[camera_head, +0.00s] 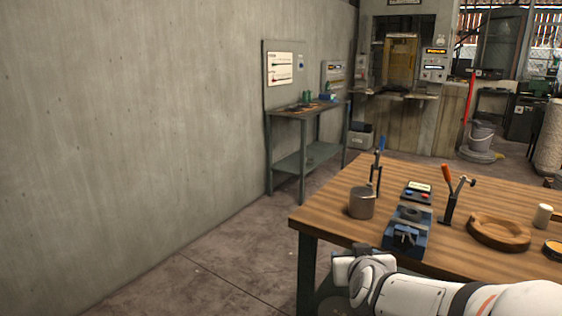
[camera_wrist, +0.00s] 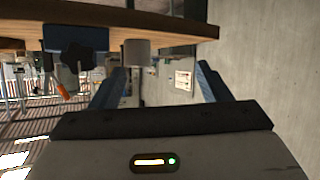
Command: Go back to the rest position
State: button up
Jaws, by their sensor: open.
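My white arm (camera_head: 440,298) reaches in from the lower right of the head view, at the near edge of the wooden table (camera_head: 325,215). In the wrist view, the two blue fingers of my gripper (camera_wrist: 162,82) stand wide apart with nothing between them close by. The wrist picture looks upside down, with the tabletop edge (camera_wrist: 190,27) across its top. A grey cylindrical cup (camera_head: 361,203) stands at the table's left corner. A round wooden bowl-like piece (camera_head: 478,231) lies further right.
A blue vise (camera_head: 408,231) sits at the table's front edge. Behind it are a button box (camera_head: 418,191) and an orange-handled clamp (camera_head: 447,194). A white cylinder (camera_head: 543,215) stands at right. The floor (camera_head: 215,255) left of the table is clear, up to a concrete wall (camera_head: 120,130).

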jog(key=s+r+g+p, duration=0.3)
jog(key=s+g+p, duration=0.2)
jog(key=s, duration=0.4)
jog(key=s+a+r+g+y+p, duration=0.1)
jog(key=s+r+g+p, duration=0.2)
jog(key=s+g+p, duration=0.2)
jog(key=s, duration=0.3)
jog(key=shift+s+a+y, duration=0.25)
jog(key=shift+s+y, duration=0.05)
jog(key=shift+s, duration=0.05)
jog(key=shift+r, duration=0.1)
